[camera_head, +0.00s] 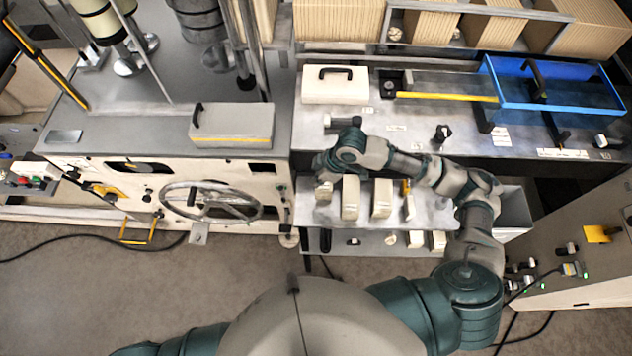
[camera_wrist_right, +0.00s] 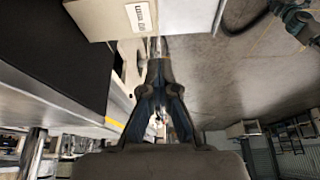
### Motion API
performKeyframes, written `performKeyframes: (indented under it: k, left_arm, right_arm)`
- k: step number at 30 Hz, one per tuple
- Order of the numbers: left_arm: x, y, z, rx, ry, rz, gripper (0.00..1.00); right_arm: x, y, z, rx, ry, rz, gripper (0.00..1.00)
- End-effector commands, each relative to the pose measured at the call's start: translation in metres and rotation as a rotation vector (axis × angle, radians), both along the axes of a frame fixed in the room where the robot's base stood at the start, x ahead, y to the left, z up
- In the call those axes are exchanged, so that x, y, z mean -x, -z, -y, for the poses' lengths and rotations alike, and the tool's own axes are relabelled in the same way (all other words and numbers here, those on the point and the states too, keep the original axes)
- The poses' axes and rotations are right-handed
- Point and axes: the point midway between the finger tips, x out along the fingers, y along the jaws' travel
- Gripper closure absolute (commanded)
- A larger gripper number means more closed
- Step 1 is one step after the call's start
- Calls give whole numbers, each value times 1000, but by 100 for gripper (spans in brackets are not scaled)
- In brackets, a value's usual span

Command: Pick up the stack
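Several upright cream stacks stand in a row on the grey shelf (camera_head: 330,215) of the machine in the head view. One cream stack (camera_head: 350,198) is near the row's left end, with another stack (camera_head: 381,198) to its right. I cannot tell which one the task means. My right gripper (camera_head: 323,182) is at the row's left end, partly hidden by its wrist and blending with a pale block there. In the right wrist view its dark fingers (camera_wrist_right: 158,68) converge with tips close together; nothing is clearly held. A cream labelled box (camera_wrist_right: 110,18) is beyond them. My left gripper is out of view.
A handwheel (camera_head: 212,202) is on the machine front, left of the shelf. A white handled case (camera_head: 335,85) and a blue tray (camera_head: 555,85) sit on the counter behind my right arm. A control console (camera_head: 585,235) stands at right.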

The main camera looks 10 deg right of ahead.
Motion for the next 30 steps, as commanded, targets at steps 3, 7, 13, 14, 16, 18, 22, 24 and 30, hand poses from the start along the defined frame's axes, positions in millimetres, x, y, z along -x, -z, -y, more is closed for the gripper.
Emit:
performKeyframes:
  k: [3, 7, 13, 14, 16, 18, 22, 24, 30]
  left_arm:
    - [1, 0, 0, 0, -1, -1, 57]
    - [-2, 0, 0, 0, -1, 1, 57]
    - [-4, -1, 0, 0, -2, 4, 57]
    - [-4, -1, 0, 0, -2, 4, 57]
    - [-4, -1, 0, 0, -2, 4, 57]
    - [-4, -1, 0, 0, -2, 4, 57]
    - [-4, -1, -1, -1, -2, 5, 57]
    - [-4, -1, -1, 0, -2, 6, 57]
    - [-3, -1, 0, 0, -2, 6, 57]
  right_arm:
    - [-1, -1, -1, -1, -1, 2, 100]
    - [0, -2, -2, -1, -2, 4, 67]
    - [0, -2, -1, -2, -2, 5, 20]
    - [0, -2, -1, -2, -2, 5, 20]
    - [-1, -2, -1, -2, -2, 5, 20]
    - [-1, -2, -1, -3, -2, 5, 20]
    - [-1, -3, -1, -3, -2, 5, 20]
    - [0, -6, 1, -3, -1, 6, 20]
    - [3, -37, 12, -2, -3, 10, 20]
